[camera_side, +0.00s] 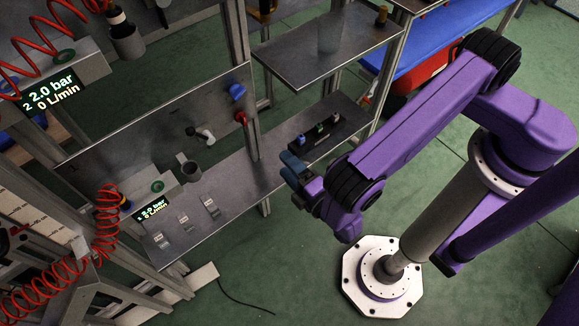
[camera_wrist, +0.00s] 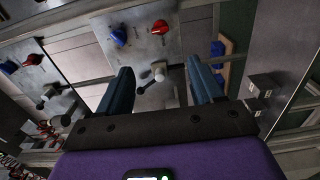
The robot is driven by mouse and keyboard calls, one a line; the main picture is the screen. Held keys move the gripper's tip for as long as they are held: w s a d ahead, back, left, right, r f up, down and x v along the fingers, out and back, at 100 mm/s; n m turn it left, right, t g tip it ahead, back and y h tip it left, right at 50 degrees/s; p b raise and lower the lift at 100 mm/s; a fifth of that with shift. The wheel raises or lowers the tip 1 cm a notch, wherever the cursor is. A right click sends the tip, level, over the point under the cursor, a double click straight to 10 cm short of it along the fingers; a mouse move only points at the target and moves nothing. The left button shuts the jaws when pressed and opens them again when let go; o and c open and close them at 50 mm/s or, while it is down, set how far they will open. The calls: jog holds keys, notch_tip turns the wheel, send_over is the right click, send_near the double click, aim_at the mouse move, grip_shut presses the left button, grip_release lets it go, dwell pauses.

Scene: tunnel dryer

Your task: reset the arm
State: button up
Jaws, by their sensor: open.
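My gripper (camera_side: 291,168) is at the end of my purple arm, in front of the right part of the lower metal shelf in the side view. In the wrist view my gripper (camera_wrist: 160,88) shows two blue-grey fingers spread wide apart. Nothing is held between them. A white-ended fitting on the metal panel shows in the gap between the fingers, beyond the tips.
A metal panel (camera_side: 150,120) carries a blue knob (camera_side: 237,92), a red knob (camera_side: 241,118) and a white-ended fitting (camera_side: 204,134). Red coiled hoses (camera_side: 60,285) hang at left. Green floor is open around my base.

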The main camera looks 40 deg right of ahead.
jog(key=s+d+r+m+g+h, duration=0.1)
jog(key=d+r+m+g+h, duration=0.3)
jog(key=r, duration=0.5)
jog(key=d+r+m+g+h, duration=0.2)
jog(key=d+r+g+h, duration=0.3)
jog(key=d+r, duration=0.3)
jog(key=s+d+r+g+y, duration=0.4)
jog(key=s+r, duration=0.2)
jog(key=s, duration=0.2)
jog(key=s+d+r+g+y, duration=0.4)
jog(key=s+r+y, duration=0.1)
jog(key=s, duration=0.3)
jog(key=shift+r+n+g, duration=0.4)
jog(key=shift+r, duration=0.4)
jog(key=shift+d, duration=0.1)
